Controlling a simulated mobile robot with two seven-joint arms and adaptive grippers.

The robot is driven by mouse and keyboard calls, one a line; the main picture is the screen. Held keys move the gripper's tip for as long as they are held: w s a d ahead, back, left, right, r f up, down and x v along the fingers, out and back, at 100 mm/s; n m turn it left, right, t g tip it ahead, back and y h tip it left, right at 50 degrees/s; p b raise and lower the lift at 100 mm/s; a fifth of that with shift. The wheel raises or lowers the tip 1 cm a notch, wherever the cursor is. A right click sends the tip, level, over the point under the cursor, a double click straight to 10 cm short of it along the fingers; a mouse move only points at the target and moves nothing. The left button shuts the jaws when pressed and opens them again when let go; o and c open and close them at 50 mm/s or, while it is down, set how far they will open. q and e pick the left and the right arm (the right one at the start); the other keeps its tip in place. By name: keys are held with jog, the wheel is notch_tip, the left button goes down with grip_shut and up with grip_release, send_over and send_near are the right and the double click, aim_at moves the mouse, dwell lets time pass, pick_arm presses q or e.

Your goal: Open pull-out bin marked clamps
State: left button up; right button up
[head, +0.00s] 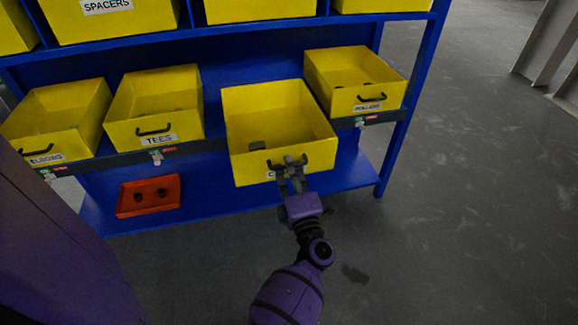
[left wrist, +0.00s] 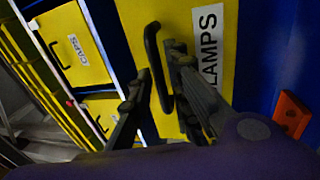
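The clamps bin (head: 245,110) is a yellow open-topped bin in the lower row of the blue rack. It stands out well forward of its neighbours, its inside shows, and a small dark item lies in it. Its dark handle (left wrist: 154,50) is on the front. The label (left wrist: 208,45) reads "LAMPS" in the left wrist view, its first letter hidden by a finger. My left gripper (head: 290,163) is at the handle, with one finger on each side of the bar in the left wrist view (left wrist: 157,72). My right gripper is not in view.
The tees bin (head: 118,135) and elbows bin (head: 15,140) sit to the left, the rollers bin (head: 340,100) to the right. The grey floor on the right is clear.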

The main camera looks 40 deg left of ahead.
pick_arm(q)
jog(key=v, duration=1.1)
jog(key=shift+s+d, duration=0.15)
